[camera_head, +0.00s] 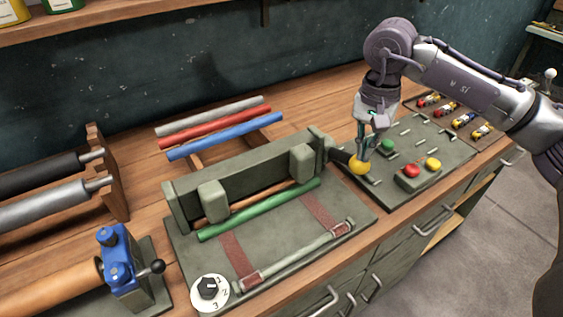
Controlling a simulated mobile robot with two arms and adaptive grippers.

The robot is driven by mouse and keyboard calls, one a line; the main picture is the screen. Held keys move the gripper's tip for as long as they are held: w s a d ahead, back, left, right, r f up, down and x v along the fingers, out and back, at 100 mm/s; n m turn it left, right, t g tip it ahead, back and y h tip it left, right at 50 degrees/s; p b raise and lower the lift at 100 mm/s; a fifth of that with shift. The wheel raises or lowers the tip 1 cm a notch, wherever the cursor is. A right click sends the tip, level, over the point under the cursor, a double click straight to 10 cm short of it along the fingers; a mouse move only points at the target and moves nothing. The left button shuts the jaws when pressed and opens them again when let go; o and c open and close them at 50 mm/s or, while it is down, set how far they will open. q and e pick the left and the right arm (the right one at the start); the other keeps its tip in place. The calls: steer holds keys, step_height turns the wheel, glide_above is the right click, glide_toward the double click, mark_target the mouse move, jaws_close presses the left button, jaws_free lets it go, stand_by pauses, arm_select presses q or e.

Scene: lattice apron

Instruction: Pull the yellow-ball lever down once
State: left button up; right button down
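The yellow ball (358,168) sits at the end of a short dark lever at the right end of the grey-green press-like machine (180,212). My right gripper (364,156) points down at the ball from above. Its slim fingertips are at or just beside the ball's upper right side. I cannot tell whether they touch it, and the gap between the fingers is not clear. My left gripper is not in view.
A control panel (443,150) with green (388,145), red (411,170) and yellow (433,163) buttons and several switches lies right of the lever. Coloured rods (215,127) lie behind the machine. A white dial (210,291) and a blue clamp (119,258) are front left.

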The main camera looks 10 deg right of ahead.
steer(key=shift+s+f+b, duration=0.15)
steer(key=shift+f+b, duration=0.25)
steer(key=shift+f, duration=0.2)
steer(key=shift+r, duration=0.15)
steer(key=shift+w+r+p, duration=0.3)
steer(key=shift+r+p, duration=0.25)
steer(key=shift+w+a+r+p, duration=0.2)
steer(key=shift+w+r+p, duration=0.35)
steer(key=shift+r, duration=0.2)
steer(key=shift+w+a+r+p, duration=0.15)
steer(key=shift+w+r+p, duration=0.25)
steer(key=shift+r+p, duration=0.3)
steer(key=shift+w+a+r+p, duration=0.2)
steer(key=shift+w+r+p, duration=0.3)
steer(key=shift+r, duration=0.3)
step_height(320, 180, up, 6)
steer(key=p, duration=0.4)
steer(key=shift+s+f, duration=0.1)
